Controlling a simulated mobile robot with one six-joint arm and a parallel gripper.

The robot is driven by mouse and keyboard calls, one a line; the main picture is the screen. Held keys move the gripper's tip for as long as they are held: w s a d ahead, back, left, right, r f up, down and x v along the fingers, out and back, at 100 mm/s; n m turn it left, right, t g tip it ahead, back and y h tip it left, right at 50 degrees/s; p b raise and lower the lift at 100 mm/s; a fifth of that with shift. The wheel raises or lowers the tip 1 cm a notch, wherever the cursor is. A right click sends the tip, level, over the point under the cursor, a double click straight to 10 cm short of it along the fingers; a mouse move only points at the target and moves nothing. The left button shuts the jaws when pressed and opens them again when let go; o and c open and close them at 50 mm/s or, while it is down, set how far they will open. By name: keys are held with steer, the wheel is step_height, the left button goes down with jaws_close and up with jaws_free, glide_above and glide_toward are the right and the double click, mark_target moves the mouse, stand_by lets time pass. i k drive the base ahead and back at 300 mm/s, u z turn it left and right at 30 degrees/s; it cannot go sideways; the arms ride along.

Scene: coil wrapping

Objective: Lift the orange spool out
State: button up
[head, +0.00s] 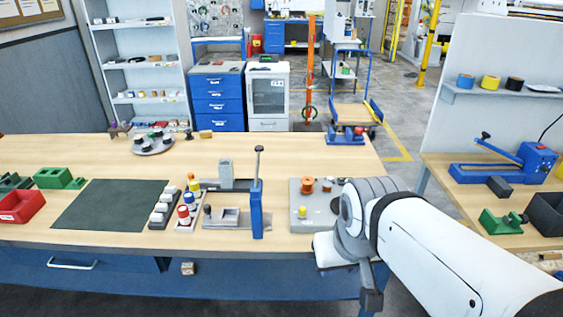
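An orange spool (307,184) stands upright on a light grey plate (296,200) right of centre on the wooden bench. A smaller copper-orange piece (327,186) stands just right of it, and a small yellow piece (302,212) is nearer the front of the plate. My white arm comes in from the lower right and covers the plate's right side. A dark part at the arm's end hangs by the bench's front edge. My gripper's fingers cannot be made out, nor whether they hold anything. No arm part touches the orange spool in this view.
A blue upright post (257,208) and a grey fixture (228,218) stand left of the plate. Further left are a rack of white blocks (161,207), a dark green mat (112,205) and a red bin (21,206). Bare bench lies behind the plate.

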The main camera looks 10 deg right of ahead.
mark_target(307, 188)
steer(key=u, duration=0.1)
steer(key=i, duration=1.2)
steer(key=z, duration=0.35)
